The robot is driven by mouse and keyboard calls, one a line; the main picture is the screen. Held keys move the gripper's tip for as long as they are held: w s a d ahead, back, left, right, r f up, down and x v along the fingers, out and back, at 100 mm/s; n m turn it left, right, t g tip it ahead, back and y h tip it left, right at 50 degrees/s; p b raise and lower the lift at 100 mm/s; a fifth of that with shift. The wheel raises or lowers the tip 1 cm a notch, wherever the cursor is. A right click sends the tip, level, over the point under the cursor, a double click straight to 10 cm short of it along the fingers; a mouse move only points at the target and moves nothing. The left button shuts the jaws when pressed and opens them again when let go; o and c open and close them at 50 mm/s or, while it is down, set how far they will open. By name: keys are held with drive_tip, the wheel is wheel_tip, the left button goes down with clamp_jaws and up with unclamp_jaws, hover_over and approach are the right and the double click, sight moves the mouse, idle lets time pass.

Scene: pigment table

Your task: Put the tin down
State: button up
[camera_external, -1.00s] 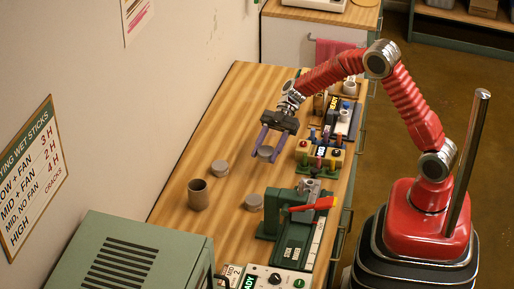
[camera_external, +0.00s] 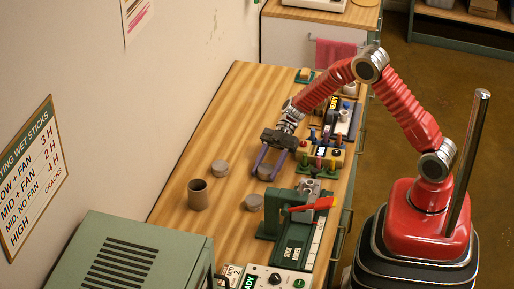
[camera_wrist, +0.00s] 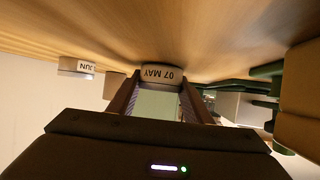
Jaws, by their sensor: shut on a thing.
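My gripper (camera_external: 267,168) is shut on a grey tin (camera_external: 265,173), low over the wooden table to the left of the green and yellow rack. In the wrist view the picture is upside down. There the held tin (camera_wrist: 161,75) shows a white label reading "07 MAY" between my fingertips (camera_wrist: 160,90). Its edge lies against or very close to the tabletop; I cannot tell if it touches.
Another grey tin (camera_external: 220,168) stands to the left and one more (camera_external: 254,202) below. A brown cup (camera_external: 198,195) is at lower left. A green press (camera_external: 290,232) stands at the lower right. The table's upper left is clear.

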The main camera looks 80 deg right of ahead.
drive_tip(key=shift+f, duration=0.1)
drive_tip(key=o, duration=1.1)
drive_tip(key=v, duration=1.2)
